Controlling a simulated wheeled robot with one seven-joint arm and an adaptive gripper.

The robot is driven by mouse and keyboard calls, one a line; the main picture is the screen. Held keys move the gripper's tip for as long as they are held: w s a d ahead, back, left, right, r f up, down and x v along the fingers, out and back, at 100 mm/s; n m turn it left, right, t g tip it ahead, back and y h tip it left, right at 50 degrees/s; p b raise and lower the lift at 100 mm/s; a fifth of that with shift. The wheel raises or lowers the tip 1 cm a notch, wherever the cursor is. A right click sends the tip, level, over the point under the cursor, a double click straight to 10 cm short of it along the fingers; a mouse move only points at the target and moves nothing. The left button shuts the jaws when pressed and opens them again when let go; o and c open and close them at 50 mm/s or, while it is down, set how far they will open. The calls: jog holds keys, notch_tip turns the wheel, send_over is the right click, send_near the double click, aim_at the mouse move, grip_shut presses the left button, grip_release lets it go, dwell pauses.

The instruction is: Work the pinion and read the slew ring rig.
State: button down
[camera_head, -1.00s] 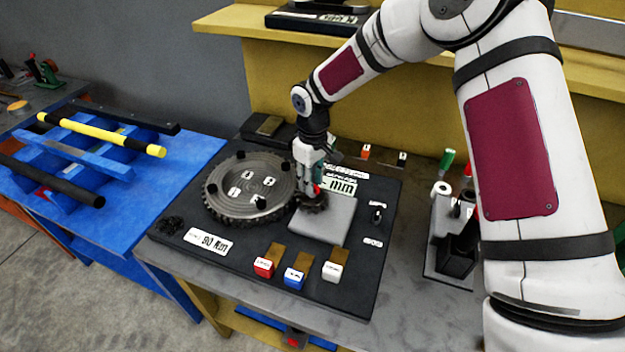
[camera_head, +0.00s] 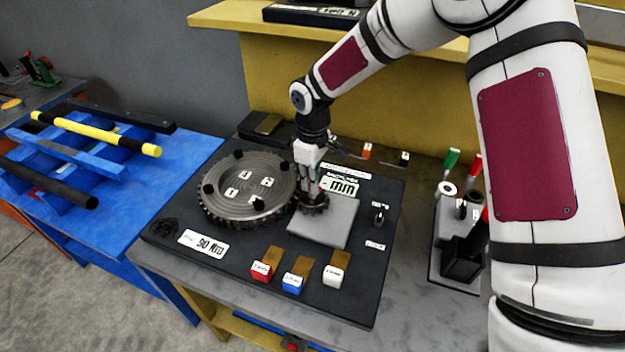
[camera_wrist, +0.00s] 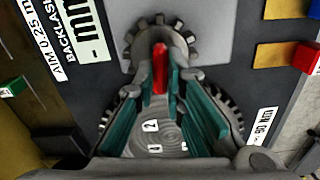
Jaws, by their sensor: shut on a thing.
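The slew ring (camera_head: 222,205), a grey toothed ring with black lugs and numbered white tags, lies on the black rig plate (camera_head: 384,285). The small dark pinion (camera_head: 316,209) is at its right edge, over a grey block (camera_head: 318,231). My gripper (camera_head: 312,203) points down and is shut at the pinion. In the wrist view the teal fingers (camera_wrist: 160,85) close around a red upright piece (camera_wrist: 160,66) in front of the pinion's teeth (camera_wrist: 137,42). The exact grip contact is partly hidden. The backlash display (camera_head: 342,187) shows a dash and "mm". Another label (camera_head: 203,243) reads "90 Nm".
Red (camera_head: 261,271), blue (camera_head: 292,283) and white (camera_head: 333,275) blocks line the plate's front. A tool holder (camera_head: 455,240) stands to the right. A blue bench (camera_head: 150,195) with a yellow-black bar (camera_head: 95,133) is left. A yellow shelf (camera_head: 230,20) is behind.

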jog(key=shift+n, duration=0.6)
jog(key=c, duration=1.7)
grip_release()
jog(key=shift+o, duration=0.2)
notch_tip(320, 180, up, 12)
